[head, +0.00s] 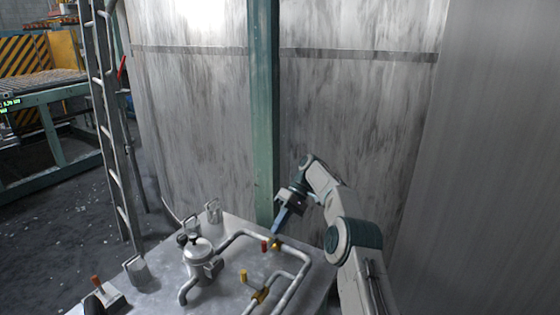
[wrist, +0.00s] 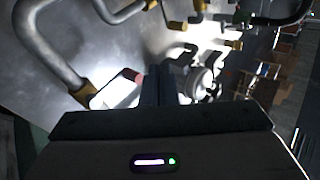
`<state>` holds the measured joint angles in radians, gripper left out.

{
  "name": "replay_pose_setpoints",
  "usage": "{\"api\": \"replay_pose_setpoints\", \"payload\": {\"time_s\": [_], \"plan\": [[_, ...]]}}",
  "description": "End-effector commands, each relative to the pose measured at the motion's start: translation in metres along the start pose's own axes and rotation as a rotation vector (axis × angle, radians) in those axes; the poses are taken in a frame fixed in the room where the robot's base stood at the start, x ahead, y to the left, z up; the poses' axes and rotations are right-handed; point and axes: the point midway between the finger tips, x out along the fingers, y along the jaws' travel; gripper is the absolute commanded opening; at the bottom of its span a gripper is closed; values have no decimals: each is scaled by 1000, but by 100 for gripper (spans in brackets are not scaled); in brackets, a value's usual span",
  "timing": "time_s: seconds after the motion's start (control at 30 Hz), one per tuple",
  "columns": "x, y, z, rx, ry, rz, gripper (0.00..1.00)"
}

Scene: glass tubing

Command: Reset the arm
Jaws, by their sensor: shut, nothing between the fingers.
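My arm reaches in from the right in the head view. My gripper (head: 281,221) is above the far right part of the metal table, close to a red-handled valve (head: 264,246) and a brass fitting (head: 276,244) on the pipe. In the wrist view my gripper (wrist: 158,76) shows as two dark fingers together, with nothing between them. The red valve handle (wrist: 133,76) is just left of the fingertips there. Whether the fingers touch the pipework cannot be told.
The metal table (head: 229,297) carries bent pipes (head: 290,249), a yellow-handled valve (head: 243,276) and a round pump-like vessel (head: 198,255). A green post (head: 263,120) and grey wall panels (head: 350,130) stand close behind. A ladder (head: 108,130) leans at the left.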

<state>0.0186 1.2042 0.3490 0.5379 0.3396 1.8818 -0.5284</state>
Motion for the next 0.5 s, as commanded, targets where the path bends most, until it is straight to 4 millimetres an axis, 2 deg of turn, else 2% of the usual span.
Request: {"api": "replay_pose_setpoints", "payload": {"time_s": [0.03,0.27,0.5], "plan": [[-9,-13,1,7,0,22,0],[-42,-70,19,97,10,171,0],[-71,-122,58,204,52,336,0]]}}
